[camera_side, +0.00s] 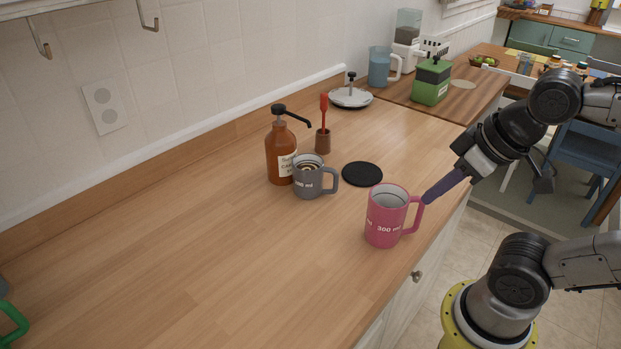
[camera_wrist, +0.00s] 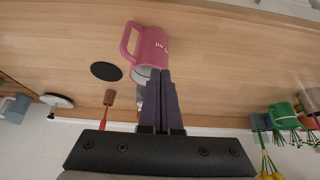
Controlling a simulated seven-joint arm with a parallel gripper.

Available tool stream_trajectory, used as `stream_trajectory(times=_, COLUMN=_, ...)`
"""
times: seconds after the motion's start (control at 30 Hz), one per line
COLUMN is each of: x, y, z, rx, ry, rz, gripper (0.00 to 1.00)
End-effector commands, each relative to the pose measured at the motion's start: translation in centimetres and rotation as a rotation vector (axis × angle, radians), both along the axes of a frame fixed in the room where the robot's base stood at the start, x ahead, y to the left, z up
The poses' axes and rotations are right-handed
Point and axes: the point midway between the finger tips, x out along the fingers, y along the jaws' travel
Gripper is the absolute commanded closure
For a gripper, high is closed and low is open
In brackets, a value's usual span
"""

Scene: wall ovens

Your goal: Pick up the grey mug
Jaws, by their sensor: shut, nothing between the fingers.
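The grey mug (camera_side: 307,182) stands upright on the wooden counter in the side view, its handle to the right. It touches or nearly touches the brown pump bottle (camera_side: 279,152) beside it. In the wrist view the mug is mostly hidden behind my fingers and the pink mug. My gripper (camera_side: 428,197) is shut and empty. Its dark fingers are close to the handle of the pink mug (camera_side: 384,222), to the right of the grey mug and apart from it. In the wrist view my gripper (camera_wrist: 161,73) overlaps the pink mug (camera_wrist: 150,47); contact cannot be told.
A black round coaster (camera_side: 362,174) lies right of the grey mug. A brown holder with a red utensil (camera_side: 323,138) stands behind. A white dish with a knob (camera_side: 350,97), a blue pitcher (camera_side: 379,67) and a green box (camera_side: 431,82) are farther back. The left counter is mostly clear.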

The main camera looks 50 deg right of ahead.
Motion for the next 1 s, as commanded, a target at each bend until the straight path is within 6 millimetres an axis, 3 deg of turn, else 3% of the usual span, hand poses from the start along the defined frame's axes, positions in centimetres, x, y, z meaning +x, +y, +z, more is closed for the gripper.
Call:
stream_trajectory(times=0.4, x=0.00, y=0.00, z=0.00, rx=0.000, ry=0.000, rz=0.000, gripper=1.00)
stream_trajectory(times=0.9, x=0.00, y=0.00, z=0.00, rx=0.000, ry=0.000, rz=0.000, gripper=0.10)
stream_trajectory(times=0.97, x=0.00, y=0.00, z=0.00, rx=0.000, ry=0.000, rz=0.000, gripper=0.00)
stream_trajectory(times=1.0, x=0.00, y=0.00, z=0.00, rx=0.000, ry=0.000, rz=0.000, gripper=0.00)
